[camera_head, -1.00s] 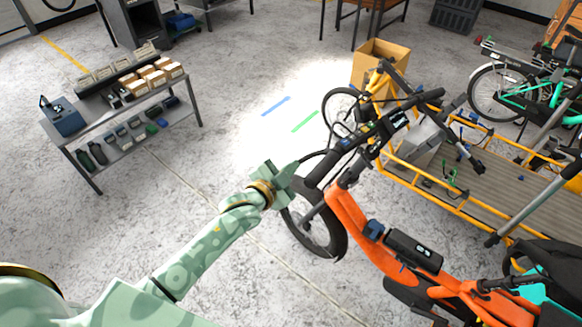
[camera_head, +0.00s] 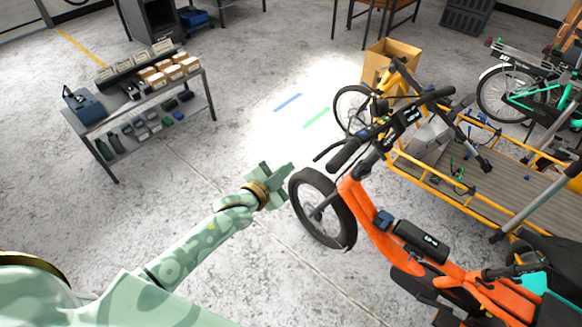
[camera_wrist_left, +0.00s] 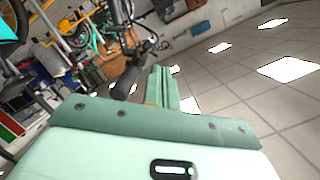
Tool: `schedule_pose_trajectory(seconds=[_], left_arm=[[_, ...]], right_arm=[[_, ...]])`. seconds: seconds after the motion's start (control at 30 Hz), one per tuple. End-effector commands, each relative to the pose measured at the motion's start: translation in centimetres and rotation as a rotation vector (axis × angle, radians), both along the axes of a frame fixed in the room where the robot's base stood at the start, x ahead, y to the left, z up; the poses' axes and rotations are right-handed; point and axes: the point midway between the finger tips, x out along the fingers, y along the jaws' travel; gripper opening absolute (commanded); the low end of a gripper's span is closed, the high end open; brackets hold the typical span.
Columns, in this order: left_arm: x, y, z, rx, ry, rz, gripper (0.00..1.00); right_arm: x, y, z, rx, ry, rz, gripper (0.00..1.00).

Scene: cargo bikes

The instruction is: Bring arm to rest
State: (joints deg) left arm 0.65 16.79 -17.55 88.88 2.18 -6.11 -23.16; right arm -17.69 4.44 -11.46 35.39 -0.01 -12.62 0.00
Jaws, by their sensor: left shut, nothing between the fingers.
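My left arm (camera_head: 190,248), pale green, reaches out from the lower left in the head view. My left gripper (camera_head: 283,177) is shut and empty, in the air just left of the orange cargo bike's front wheel (camera_head: 318,213). The bike's near handlebar grip (camera_head: 343,154) is to its right, and a gap shows between them. In the left wrist view the shut gripper fingers (camera_wrist_left: 161,88) point away from the camera, with a dark handlebar grip (camera_wrist_left: 127,80) beside them on the left. My right gripper is not in view.
The orange bike (camera_head: 372,225) and a yellow cargo bike (camera_head: 450,187) fill the right side. A metal bench (camera_head: 195,88) with boxes stands at the upper left. A cardboard box (camera_head: 377,62) stands at the back. The floor between the bench and my arm is clear.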

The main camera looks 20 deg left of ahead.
Motion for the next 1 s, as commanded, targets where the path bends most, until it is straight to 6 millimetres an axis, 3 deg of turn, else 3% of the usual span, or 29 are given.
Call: schedule_pose_trajectory(seconds=[0.73,0.77,0.87,1.0], left_arm=[[-0.1,0.3,0.0,-0.032,0.012,0.006,0.0],[-0.2,0.6,-0.7,-0.044,0.035,0.017,0.0],[-1.0,2.3,-5.4,-0.07,0.15,0.073,0.0],[-5.4,4.8,-16.6,-0.105,0.38,0.182,0.0]], right_arm=[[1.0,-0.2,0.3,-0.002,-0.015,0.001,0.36],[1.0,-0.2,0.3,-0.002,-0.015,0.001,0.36],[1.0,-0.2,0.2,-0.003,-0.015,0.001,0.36],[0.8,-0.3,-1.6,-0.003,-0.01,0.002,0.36]])
